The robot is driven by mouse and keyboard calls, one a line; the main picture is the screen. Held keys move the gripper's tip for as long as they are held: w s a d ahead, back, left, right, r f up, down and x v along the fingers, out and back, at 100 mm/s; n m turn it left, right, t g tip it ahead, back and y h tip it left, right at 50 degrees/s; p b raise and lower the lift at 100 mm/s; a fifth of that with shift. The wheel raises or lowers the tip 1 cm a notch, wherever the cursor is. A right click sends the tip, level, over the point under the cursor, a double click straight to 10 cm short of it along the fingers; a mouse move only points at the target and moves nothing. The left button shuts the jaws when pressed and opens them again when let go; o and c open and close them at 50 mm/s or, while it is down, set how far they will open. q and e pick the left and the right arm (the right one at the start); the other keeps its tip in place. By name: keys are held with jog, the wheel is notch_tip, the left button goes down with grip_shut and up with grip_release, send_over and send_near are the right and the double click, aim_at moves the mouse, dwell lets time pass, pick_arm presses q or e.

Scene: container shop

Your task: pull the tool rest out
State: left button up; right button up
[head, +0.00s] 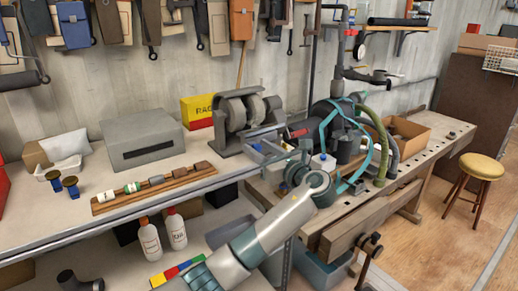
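A grey bench grinder (241,120) with two wheels stands at the right end of the grey workbench. A grey ledge at its front right, beside the right wheel, looks like the tool rest (262,132); its edges are hard to make out. My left arm reaches up from the bottom, and my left gripper (268,151) is at the front right of the grinder, close to this ledge. The fingers are small and overlap the clutter behind, so I cannot tell whether they touch the rest or how far apart they are. My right gripper is out of view.
A wooden tool block (152,190), a grey box (142,138) and a yellow-red box (198,111) stand on the workbench. A wooden bench (400,180) with hoses and a cardboard box (407,134) is at the right. A yellow stool (480,167) stands on the floor.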

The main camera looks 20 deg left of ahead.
pick_arm(q)
jog(key=shift+s+d, duration=0.3)
jog(key=b+v, duration=0.5)
jog(key=v, duration=1.1)
jog(key=shift+s+d+b, duration=0.15)
jog(key=shift+d+b, duration=0.15)
jog(key=shift+b, duration=0.1)
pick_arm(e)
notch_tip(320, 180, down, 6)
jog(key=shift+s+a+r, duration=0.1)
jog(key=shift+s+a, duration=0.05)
